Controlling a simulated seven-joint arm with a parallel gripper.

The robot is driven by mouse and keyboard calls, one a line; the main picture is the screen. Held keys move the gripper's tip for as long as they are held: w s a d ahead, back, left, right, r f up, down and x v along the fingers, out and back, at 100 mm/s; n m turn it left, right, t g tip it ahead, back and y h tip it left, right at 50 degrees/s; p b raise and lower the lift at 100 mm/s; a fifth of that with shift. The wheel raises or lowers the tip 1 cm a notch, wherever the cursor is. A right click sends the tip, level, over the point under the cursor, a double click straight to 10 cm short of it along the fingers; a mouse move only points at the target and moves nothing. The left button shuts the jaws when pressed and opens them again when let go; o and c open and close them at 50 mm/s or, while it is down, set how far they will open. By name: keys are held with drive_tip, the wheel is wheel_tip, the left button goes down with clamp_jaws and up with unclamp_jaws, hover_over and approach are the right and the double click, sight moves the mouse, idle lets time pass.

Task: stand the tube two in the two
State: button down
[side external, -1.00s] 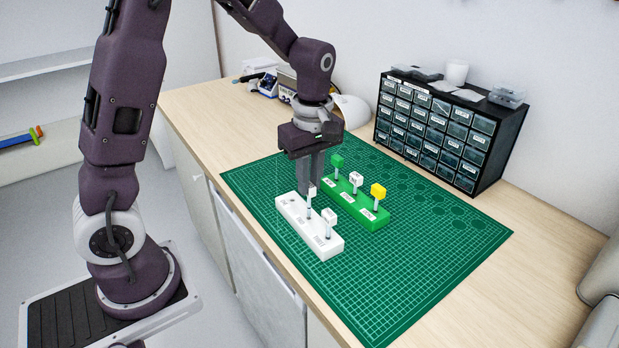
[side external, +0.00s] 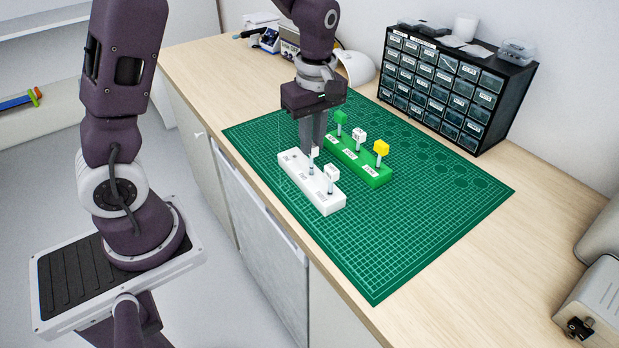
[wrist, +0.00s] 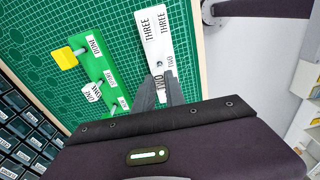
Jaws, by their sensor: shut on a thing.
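My gripper (side external: 313,152) is shut on tube two, a clear tube with a white cube cap (side external: 315,152) marked TWO in the wrist view (wrist: 159,83). The fingers partly hide the cap. Tube two is upright over the middle of the white block (side external: 325,208), at the label TWO. Its lower end meets the block's top there; I cannot tell how deep it sits. The white block (wrist: 154,43) shows labels THREE and TWO in the wrist view. Another white-capped tube (side external: 332,172) stands in the block's near end, at THREE.
A green block (side external: 375,179) behind holds a green-capped tube (side external: 340,117), a white-capped tube (side external: 359,134) and a yellow-capped tube (side external: 382,147). A drawer cabinet (side external: 455,85) stands at the back. The green mat (side external: 430,215) is clear to the right.

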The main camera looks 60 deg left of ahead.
drive_tip(key=shift+f, duration=0.75)
drive_tip(key=c, duration=1.3)
unclamp_jaws()
drive_tip(key=r, duration=0.7)
drive_tip(key=shift+d, duration=0.25)
drive_tip(key=shift+r, duration=0.1)
drive_tip(key=s+d+r+m+t, duration=0.2)
drive_tip(key=s+d+r+m, duration=0.1)
drive_tip(key=s+m, duration=0.5)
drive_tip(key=s+d+r+m+t, duration=0.3)
drive_tip(key=s+r+m, duration=0.1)
drive_tip(key=s+m, duration=0.5)
drive_tip(key=shift+s+r+m+t+h, duration=0.3)
drive_tip(key=shift+s+r, duration=0.1)
drive_tip(key=shift+s, duration=0.85)
